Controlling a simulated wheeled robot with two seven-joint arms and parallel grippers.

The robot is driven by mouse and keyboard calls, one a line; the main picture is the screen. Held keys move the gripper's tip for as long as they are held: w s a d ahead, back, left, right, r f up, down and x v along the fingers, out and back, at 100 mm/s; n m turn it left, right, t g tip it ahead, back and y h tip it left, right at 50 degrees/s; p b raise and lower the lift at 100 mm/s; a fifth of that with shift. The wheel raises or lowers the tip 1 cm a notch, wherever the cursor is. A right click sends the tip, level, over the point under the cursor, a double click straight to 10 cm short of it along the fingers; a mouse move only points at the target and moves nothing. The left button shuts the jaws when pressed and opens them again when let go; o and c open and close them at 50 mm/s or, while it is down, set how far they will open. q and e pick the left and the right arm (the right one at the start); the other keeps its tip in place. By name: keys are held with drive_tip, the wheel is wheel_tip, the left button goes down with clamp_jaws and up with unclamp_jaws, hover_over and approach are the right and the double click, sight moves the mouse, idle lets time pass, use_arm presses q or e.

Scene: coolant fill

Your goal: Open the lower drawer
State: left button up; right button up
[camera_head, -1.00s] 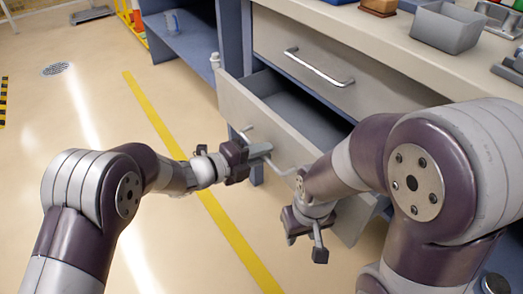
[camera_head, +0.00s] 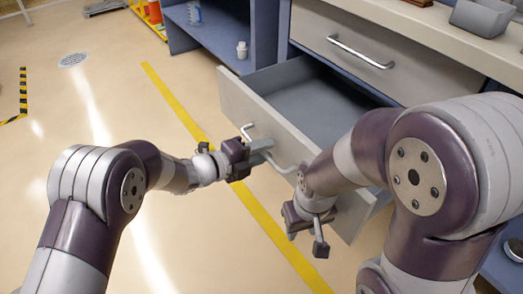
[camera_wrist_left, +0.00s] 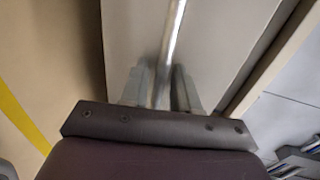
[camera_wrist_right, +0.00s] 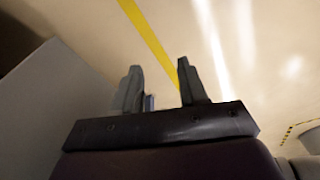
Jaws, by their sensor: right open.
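The lower drawer (camera_head: 238,100) stands well out of the cabinet, and its empty grey inside shows. Its bar handle (camera_head: 287,168) crosses the drawer front and also shows in the left wrist view (camera_wrist_left: 174,40). My left gripper (camera_head: 266,150) is at this handle. In the left wrist view its two fingers (camera_wrist_left: 163,88) sit closely on either side of the bar, shut on it. My right gripper (camera_head: 306,236) hangs in front of the drawer's right part, apart from it. In the right wrist view its fingers (camera_wrist_right: 158,85) are spread and empty.
The upper drawer (camera_head: 395,83) is shut above, with its own handle (camera_head: 360,52). A grey bin (camera_head: 482,17) stands on the worktop. A small white bottle (camera_head: 242,50) stands on the blue shelf to the left. The floor with its yellow line (camera_head: 180,107) is clear in front.

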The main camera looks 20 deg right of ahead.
use_arm(q)
drive_tip(key=p+v, duration=0.5)
drive_tip(key=v, duration=0.7)
drive_tip(key=shift+a, duration=0.35)
drive_tip(key=shift+s, duration=0.1)
